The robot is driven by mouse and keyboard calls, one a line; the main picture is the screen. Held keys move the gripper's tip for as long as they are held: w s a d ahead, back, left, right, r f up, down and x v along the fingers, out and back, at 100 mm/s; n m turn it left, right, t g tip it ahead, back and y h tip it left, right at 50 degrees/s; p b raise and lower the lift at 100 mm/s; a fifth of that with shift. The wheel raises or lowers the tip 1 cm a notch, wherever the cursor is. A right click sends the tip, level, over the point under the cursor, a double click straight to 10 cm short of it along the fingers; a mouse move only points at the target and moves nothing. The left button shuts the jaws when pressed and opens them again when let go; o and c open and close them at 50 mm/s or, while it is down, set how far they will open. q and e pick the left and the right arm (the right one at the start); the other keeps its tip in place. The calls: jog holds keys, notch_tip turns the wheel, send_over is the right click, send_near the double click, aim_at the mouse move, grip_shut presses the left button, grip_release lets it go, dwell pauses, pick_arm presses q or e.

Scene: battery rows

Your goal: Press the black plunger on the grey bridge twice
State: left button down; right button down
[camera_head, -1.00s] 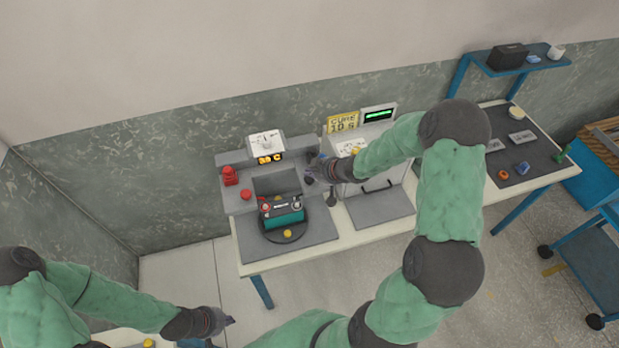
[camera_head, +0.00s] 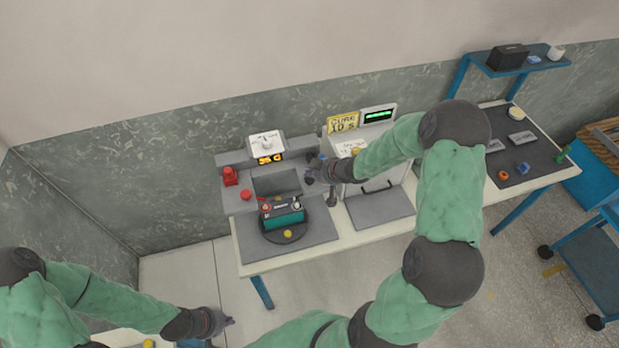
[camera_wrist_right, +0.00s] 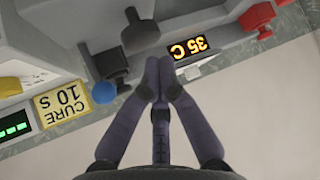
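The grey bridge (camera_head: 235,158) stands over the left work station and carries a display that reads 35 C. A black plunger (camera_wrist_right: 140,40) with a round head shows close up in the right wrist view. My right gripper (camera_wrist_right: 163,72) is shut and empty, its fingertips just beside the plunger; I cannot tell whether they touch. In the head view my right gripper (camera_head: 320,168) is at the bridge's right end, partly hiding the plunger area. My left gripper (camera_head: 230,321) hangs low at the left, away from the bridge; its opening is too small to judge.
A teal battery block (camera_head: 286,217) sits on a dark round plate before the bridge. A red button (camera_head: 246,194) and red part (camera_head: 229,175) are on the left. A white cure box (camera_head: 377,196) stands right of the bridge. A blue knob (camera_wrist_right: 103,92) is near the right fingertips.

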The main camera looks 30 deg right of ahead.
aim_at(311, 180)
jog(key=shift+f, duration=0.1)
jog(key=shift+f, duration=0.3)
jog(key=shift+s+f+b, duration=0.1)
jog(key=shift+f+b, duration=0.85)
jog(key=shift+f, duration=0.1)
dwell(1.1)
jog(key=shift+r, duration=0.1)
jog(key=shift+r+p, duration=1.35)
jog(key=shift+p, duration=0.1)
jog(key=shift+r, duration=0.1)
notch_tip(311, 180, up, 5)
jog(key=p, duration=0.5)
